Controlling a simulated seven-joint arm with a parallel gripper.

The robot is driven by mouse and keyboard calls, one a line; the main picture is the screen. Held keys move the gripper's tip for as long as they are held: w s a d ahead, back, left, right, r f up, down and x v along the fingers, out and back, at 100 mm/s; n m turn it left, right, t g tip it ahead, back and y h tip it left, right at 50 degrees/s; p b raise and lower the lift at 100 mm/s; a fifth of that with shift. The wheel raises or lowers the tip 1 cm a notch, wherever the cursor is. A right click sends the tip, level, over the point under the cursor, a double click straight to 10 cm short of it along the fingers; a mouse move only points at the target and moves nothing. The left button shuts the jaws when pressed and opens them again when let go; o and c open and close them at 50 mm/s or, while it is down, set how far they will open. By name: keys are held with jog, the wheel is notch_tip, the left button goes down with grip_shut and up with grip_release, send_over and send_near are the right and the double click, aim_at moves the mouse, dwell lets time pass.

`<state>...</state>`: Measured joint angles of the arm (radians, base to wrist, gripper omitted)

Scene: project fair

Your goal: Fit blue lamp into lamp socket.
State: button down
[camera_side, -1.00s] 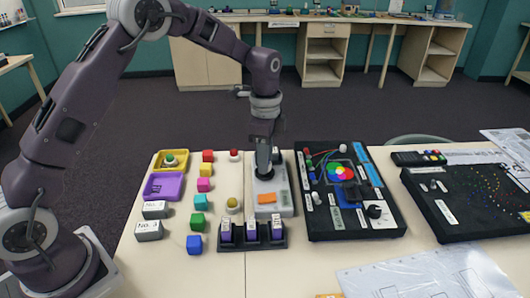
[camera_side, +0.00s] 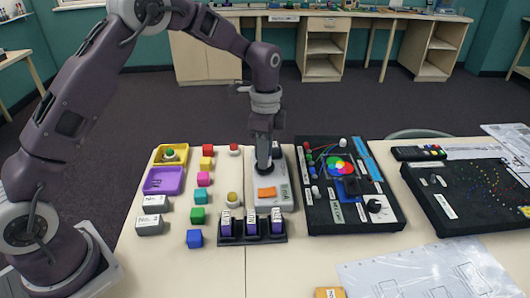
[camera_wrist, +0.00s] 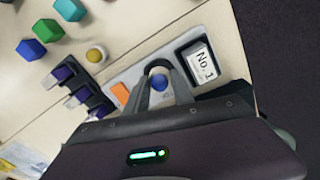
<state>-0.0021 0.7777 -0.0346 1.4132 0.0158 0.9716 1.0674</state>
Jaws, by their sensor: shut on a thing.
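The blue lamp (camera_wrist: 159,82) shows as a round blue cap between my fingers in the wrist view. My gripper (camera_wrist: 157,68) is shut on it, over the grey box with the orange switch. In the side view my gripper (camera_side: 264,168) points down at the far part of this grey box (camera_side: 285,193); its fingers hide the lamp there. The lamp socket is hidden under the lamp and fingers. I cannot tell whether the lamp is seated in it.
A black holder (camera_side: 252,239) with purple modules stands in front of the grey box. A black panel (camera_side: 345,222) is close on the right. Coloured cubes (camera_side: 199,196) and yellow and purple trays (camera_side: 163,181) are left. In the wrist view, a "No. 1" block (camera_wrist: 198,60) is beside my fingers.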

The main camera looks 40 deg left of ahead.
jog(key=shift+f, duration=0.5)
jog(key=c, duration=1)
grip_release()
jog(key=shift+o, duration=0.9)
jog(key=shift+a, duration=0.1)
jog(key=shift+w, duration=0.1)
jog(key=shift+c, duration=0.2)
jog(key=shift+o, duration=0.2)
jog(key=shift+r, duration=3.5)
